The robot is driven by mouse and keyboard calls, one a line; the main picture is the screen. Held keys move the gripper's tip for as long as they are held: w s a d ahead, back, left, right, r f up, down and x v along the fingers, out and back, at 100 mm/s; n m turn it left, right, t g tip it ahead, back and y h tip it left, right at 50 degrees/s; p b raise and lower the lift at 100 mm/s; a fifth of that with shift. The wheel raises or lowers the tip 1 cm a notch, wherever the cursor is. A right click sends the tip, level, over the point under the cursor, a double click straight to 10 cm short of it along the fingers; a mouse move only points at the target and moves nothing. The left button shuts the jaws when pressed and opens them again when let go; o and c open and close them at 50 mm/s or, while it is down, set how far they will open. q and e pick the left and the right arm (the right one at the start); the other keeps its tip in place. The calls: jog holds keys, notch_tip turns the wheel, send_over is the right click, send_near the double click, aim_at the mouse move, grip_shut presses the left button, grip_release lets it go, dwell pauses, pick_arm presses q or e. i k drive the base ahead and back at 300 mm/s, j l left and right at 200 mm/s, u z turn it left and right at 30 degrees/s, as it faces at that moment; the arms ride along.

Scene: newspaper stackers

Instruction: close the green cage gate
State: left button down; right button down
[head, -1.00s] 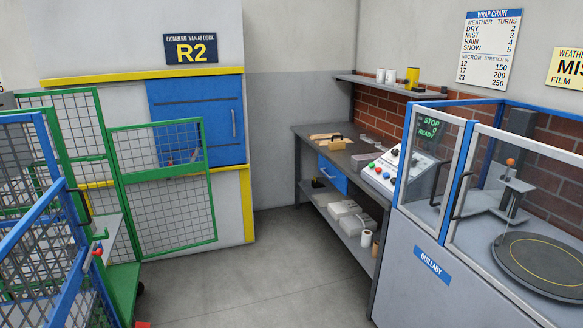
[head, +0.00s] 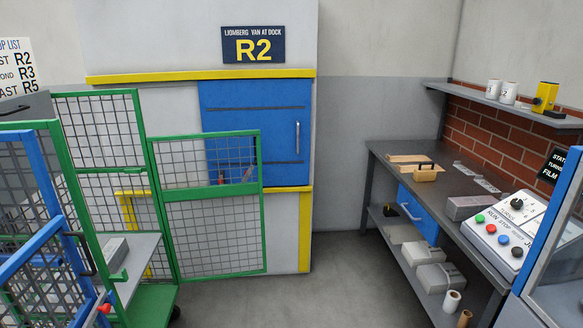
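The green cage gate (head: 215,235) is a mesh panel in a green frame, in the left half of the head view. It stands swung out to the right of the green cage (head: 98,95), in front of the wall with the blue door. The cage has green mesh sides, a grey shelf (head: 143,248) and a green base (head: 152,302). The cage's open side shows between the gate and a blue-framed mesh panel (head: 40,180) at the near left. Neither of my grippers is in view.
A blue dock door (head: 262,120) with a yellow-edged surround stands behind the gate. A dark workbench (head: 385,152) with a control panel (head: 505,232) runs along the right. A blue-framed machine (head: 560,255) is at the right edge. Grey floor (head: 345,285) between is clear.

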aim_at(246, 188)
jog(key=i+u, duration=0.1)
jog(key=i, duration=1.3)
jog(key=i+u, duration=0.15)
jog(key=i, duration=0.3)
jog(key=i+l+u, duration=0.2)
jog(key=i, duration=0.2)
jog(key=i+l+u, duration=0.15)
jog(key=i, duration=0.3)
